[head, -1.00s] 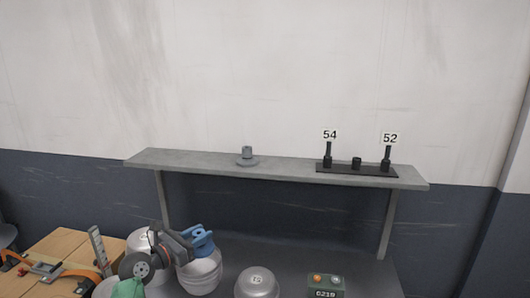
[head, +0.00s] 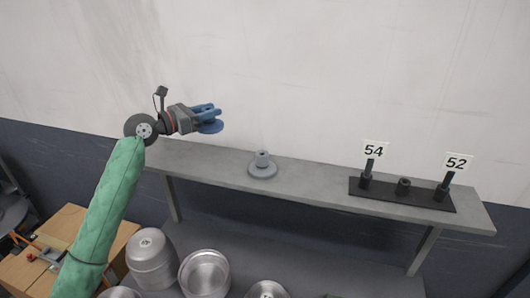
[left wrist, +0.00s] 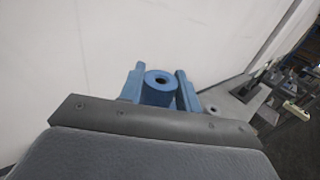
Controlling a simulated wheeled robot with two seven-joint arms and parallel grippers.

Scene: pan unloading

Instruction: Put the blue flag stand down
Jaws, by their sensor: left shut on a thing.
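My left gripper (head: 208,110) is raised in the head view, above the left part of the grey shelf (head: 320,187). It is shut on the blue flag stand (head: 211,127), whose round base shows below the blue fingers. In the left wrist view the stand's round socket (left wrist: 160,84) with a dark hole sits between the two fingers (left wrist: 160,92). The stand is clear of the shelf in the head view. My right gripper is in neither current view.
A grey flag stand (head: 262,168) stands on the shelf, right of my left gripper. A black base (head: 405,199) with flags marked 54 and 52 and an empty middle socket is further right. Metal pots (head: 205,272) stand below. Bare shelf lies on both sides of the grey stand.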

